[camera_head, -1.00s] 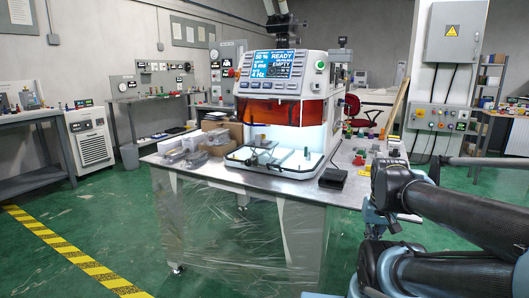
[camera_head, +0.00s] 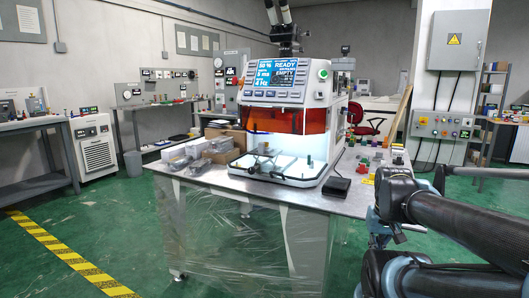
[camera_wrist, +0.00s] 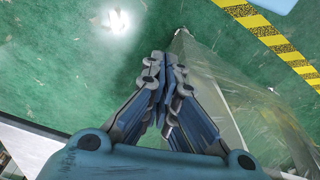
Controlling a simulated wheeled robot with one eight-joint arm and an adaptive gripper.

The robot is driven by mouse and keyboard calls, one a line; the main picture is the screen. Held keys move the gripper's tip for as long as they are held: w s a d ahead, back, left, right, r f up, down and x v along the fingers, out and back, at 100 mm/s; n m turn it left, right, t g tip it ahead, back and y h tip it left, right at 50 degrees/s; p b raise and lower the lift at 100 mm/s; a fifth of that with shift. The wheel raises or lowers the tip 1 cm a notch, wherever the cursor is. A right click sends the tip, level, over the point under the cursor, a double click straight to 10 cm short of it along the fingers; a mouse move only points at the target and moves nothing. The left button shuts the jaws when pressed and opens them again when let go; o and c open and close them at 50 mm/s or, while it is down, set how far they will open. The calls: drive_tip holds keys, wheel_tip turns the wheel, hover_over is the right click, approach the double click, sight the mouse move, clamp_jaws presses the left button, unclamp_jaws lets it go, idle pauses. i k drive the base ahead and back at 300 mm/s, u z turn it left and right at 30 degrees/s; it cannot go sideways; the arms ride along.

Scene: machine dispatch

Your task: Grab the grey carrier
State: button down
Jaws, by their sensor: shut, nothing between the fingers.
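My gripper (camera_wrist: 166,62) is shut and empty in the wrist view, its fingers together above the green floor beside the table's clear wrap. I cannot make out for sure which thing is the grey carrier. Several small greyish, see-through boxes (camera_head: 187,153) lie on the left part of the metal table (camera_head: 215,176), in front of a brown carton. A white machine (camera_head: 290,88) with a lit screen reading READY and EMPTY stands mid-table. Its orange window (camera_head: 272,120) is above a lit white bay. My gripper is apart from all of these.
A black box (camera_head: 336,188) sits near the table's front right edge, with small coloured parts (camera_head: 368,165) behind it. Clear wrap (camera_head: 250,235) hangs around the table legs. Yellow-black tape (camera_head: 70,255) crosses the open green floor at left. My arm fills the lower right.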

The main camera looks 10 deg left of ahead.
sight(263, 147)
drive_tip(key=u, duration=2.2)
drive_tip(key=k, duration=1.2)
drive_tip(key=z, duration=0.9)
drive_tip(key=i, duration=1.05)
